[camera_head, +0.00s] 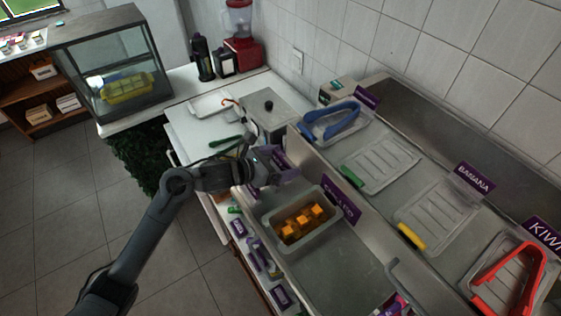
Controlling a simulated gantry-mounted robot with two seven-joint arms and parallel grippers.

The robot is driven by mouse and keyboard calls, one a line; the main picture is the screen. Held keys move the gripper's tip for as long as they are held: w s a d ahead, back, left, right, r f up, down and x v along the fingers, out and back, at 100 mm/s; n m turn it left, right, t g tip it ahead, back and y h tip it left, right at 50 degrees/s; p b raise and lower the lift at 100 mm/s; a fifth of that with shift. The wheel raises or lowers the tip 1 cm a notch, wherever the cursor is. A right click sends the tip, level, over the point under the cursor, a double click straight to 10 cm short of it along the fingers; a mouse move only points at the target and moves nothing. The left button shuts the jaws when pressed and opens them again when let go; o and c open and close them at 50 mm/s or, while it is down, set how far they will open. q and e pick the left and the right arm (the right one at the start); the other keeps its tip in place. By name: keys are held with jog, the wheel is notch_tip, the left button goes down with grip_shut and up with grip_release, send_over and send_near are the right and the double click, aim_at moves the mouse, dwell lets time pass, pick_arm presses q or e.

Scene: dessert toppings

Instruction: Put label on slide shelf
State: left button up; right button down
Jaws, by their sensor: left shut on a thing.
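My left gripper (275,163) reaches in from the lower left and is shut on a purple label (281,157), above the left end of the steel counter. Much of the held label is hidden by the gripper. Other purple labels stand on the steel shelves: one behind the blue tongs (367,97), one reading BANANA (474,178), one reading KIWI (544,235), and one beside the tub of orange cubes (341,202). I cannot tell which surface is the slide shelf. My right gripper is not in view.
A clear tub (268,232) of orange cubes sits just below the gripper. Blue tongs (336,121) and red tongs (531,268) lie on trays along the upper shelf. An open drawer (253,251) holds several purple labels. A glass case (120,75) stands at the left.

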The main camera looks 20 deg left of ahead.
pick_arm(q)
jog(key=o, duration=0.7)
jog(key=shift+s+a+f, duration=0.1)
jog(key=shift+f, duration=0.6)
jog(key=shift+r+p, duration=0.45)
jog(key=shift+p, duration=0.15)
jog(key=shift+r+p, duration=0.4)
jog(key=shift+p, duration=0.1)
jog(key=b+v, duration=0.2)
jog(key=v, duration=1)
jog(key=shift+r, duration=0.2)
jog(key=shift+s, duration=0.1)
